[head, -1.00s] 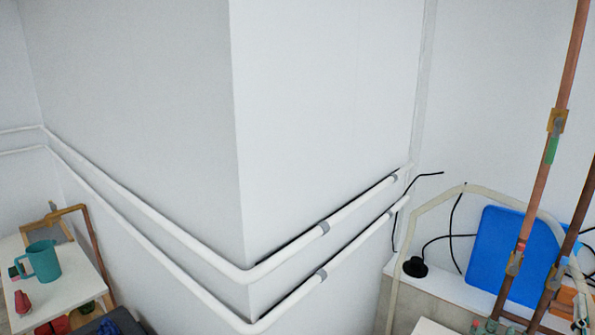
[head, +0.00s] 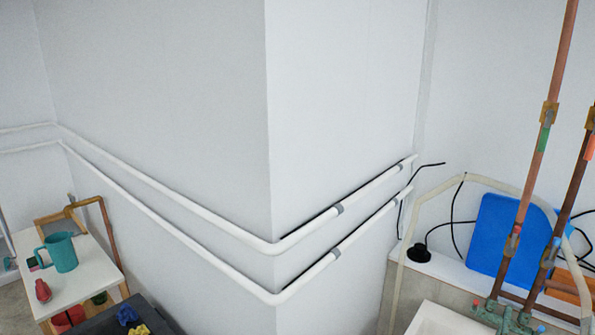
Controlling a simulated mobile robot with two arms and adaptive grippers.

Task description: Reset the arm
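Neither of my arms nor grippers shows in the head view, so their state is hidden. The view is filled mostly by a white wall corner (head: 267,120) that juts toward me. Two white pipes (head: 180,208) run along both of its faces and bend around the corner.
At lower left a white table (head: 88,272) holds a teal mug (head: 63,254) and a small red object (head: 43,291). A dark surface (head: 98,325) bears blue and yellow items. At right are copper pipes (head: 540,120), a blue panel (head: 503,235) and a white basin (head: 437,322).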

